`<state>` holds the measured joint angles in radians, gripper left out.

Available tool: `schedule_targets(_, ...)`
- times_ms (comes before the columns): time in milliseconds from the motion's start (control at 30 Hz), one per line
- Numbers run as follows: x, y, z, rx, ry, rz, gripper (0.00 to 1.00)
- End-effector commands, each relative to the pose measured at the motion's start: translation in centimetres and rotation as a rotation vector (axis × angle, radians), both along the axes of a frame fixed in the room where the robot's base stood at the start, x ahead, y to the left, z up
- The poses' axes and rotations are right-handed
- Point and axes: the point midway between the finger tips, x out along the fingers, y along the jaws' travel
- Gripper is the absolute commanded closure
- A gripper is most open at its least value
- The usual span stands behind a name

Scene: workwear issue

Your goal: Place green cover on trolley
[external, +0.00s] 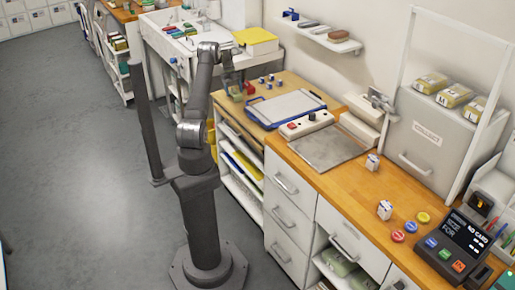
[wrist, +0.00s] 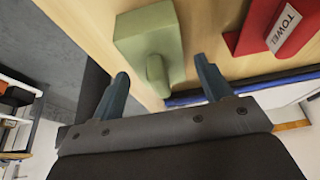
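A green block-like piece with a raised grip, which looks like the green cover (wrist: 150,32), lies on the wooden counter (wrist: 207,15) in the wrist view. In the external view it is small and partly hidden near my gripper (external: 228,78). In the wrist view my gripper (wrist: 162,68) is open, its two dark fingers spread on either side of the green grip with gaps on both sides. Nothing is held. A white shelved cart (external: 113,62) at the back left may be the trolley; I cannot tell for sure.
A red piece with a TOWEL label (wrist: 288,25) stands close to the right of the green one. A blue-edged board (external: 287,107) lies in front on the counter. Several small blue-and-white items sit behind. Open grey floor (external: 80,150) lies left of my arm.

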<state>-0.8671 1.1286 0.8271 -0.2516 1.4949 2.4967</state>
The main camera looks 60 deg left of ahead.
Motion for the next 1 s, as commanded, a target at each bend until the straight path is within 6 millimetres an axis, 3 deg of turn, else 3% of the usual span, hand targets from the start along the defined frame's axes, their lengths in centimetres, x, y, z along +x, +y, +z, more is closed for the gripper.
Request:
schedule_targets(333,0.0,0.3,1.0,0.002,-0.002,0.0,0.29)
schedule_targets(733,0.0,3.5,8.6,0.003,-0.003,0.001,0.29)
schedule_targets(1000,0.0,4.5,11.1,0.001,-0.001,0.0,0.29)
